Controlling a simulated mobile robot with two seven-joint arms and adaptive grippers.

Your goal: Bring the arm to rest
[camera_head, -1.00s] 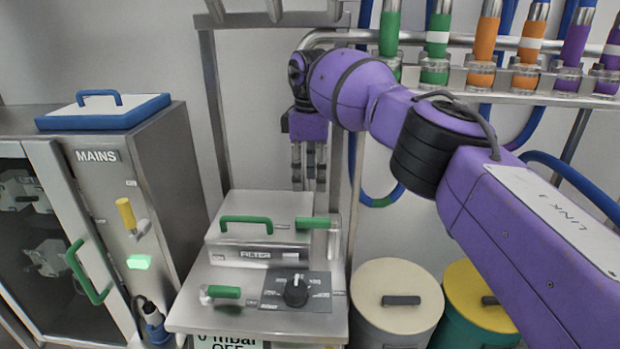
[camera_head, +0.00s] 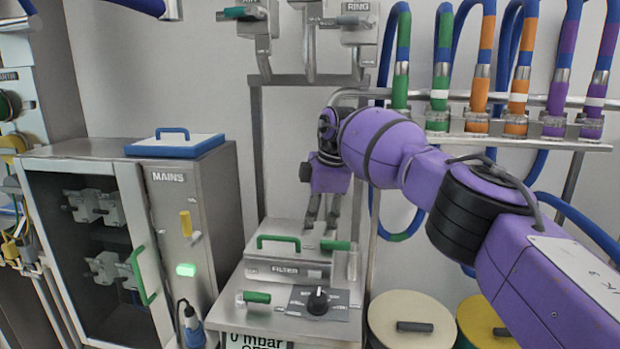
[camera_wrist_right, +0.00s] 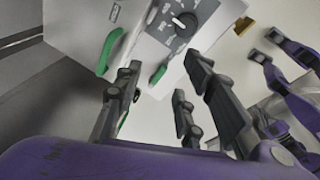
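My right arm (camera_head: 462,205) is purple with a black joint and reaches in from the right edge of the head view. My right gripper (camera_head: 320,226) points down over the back of the steel filter box (camera_head: 288,268), near its green handles. In the wrist view the fingers of the right gripper (camera_wrist_right: 160,72) stand apart with nothing between them. A green handle and a dial panel (camera_wrist_right: 180,22) lie beyond them. Whether the fingertips touch the box cannot be told. My left gripper is not in view.
The MAINS cabinet (camera_head: 185,225) with a blue-edged lid (camera_head: 175,146) stands left. A hose rack (camera_head: 490,138) is behind my right arm. Lidded bins, one cream (camera_head: 410,308) and one yellow (camera_head: 478,320), stand below it. Valves (camera_head: 245,20) hang above the frame.

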